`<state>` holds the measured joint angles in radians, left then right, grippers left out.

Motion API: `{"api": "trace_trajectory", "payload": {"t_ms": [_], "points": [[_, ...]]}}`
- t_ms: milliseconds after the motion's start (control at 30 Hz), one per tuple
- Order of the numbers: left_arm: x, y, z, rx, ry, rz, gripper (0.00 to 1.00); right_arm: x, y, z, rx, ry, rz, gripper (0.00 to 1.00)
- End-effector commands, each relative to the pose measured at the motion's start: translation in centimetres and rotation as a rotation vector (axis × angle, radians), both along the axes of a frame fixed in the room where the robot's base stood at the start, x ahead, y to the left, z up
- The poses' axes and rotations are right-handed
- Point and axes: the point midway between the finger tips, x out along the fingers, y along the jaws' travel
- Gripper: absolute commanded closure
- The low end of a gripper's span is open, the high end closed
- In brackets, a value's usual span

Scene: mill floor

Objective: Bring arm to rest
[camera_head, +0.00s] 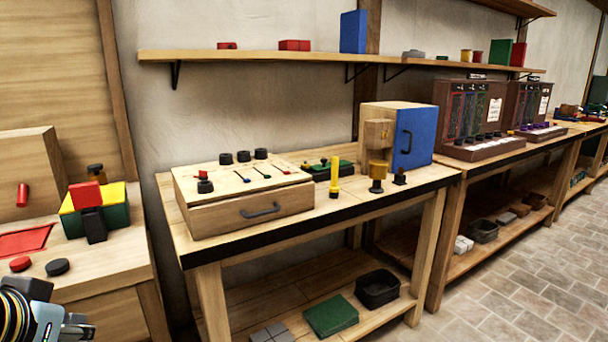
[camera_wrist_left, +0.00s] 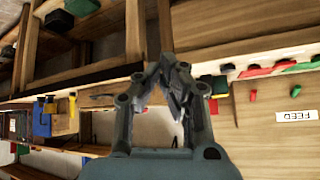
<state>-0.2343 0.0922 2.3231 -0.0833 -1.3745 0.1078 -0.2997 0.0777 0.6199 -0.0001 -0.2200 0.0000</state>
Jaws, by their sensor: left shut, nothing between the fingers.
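My left gripper (camera_head: 78,326) is at the bottom left corner of the head view, partly cut off by the frame's edge. It is in front of the light wooden machine bench (camera_head: 105,275) and apart from the things on it. In the left wrist view the left gripper (camera_wrist_left: 170,62) fills the middle, with its fingertips together and nothing between them. My right gripper is in neither view.
The left bench carries a red and a black button (camera_head: 58,267) and a yellow-green block (camera_head: 115,215). A workbench (camera_head: 205,248) holds a drawer box (camera_head: 250,208) and a blue-doored cabinet (camera_head: 415,135). Brick floor (camera_head: 530,290) is clear at right.

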Motion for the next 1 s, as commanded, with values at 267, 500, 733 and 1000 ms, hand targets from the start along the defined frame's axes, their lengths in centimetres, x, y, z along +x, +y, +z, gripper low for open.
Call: {"api": "trace_trajectory", "payload": {"t_ms": [267, 500, 733, 1000], "points": [[-10.9, -0.8, -4.7, 0.003, 0.272, -0.078, 1.0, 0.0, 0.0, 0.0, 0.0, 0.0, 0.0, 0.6], [-16.4, -1.2, -7.8, 0.0, 0.426, -0.126, 1.0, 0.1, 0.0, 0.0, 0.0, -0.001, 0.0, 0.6], [-15.4, -0.5, -15.5, -0.005, 0.454, -0.114, 1.0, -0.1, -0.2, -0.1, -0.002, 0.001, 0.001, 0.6], [-17.0, 0.8, -27.9, -0.014, 0.505, -0.099, 1.0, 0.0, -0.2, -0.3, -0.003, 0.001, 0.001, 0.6]]}}
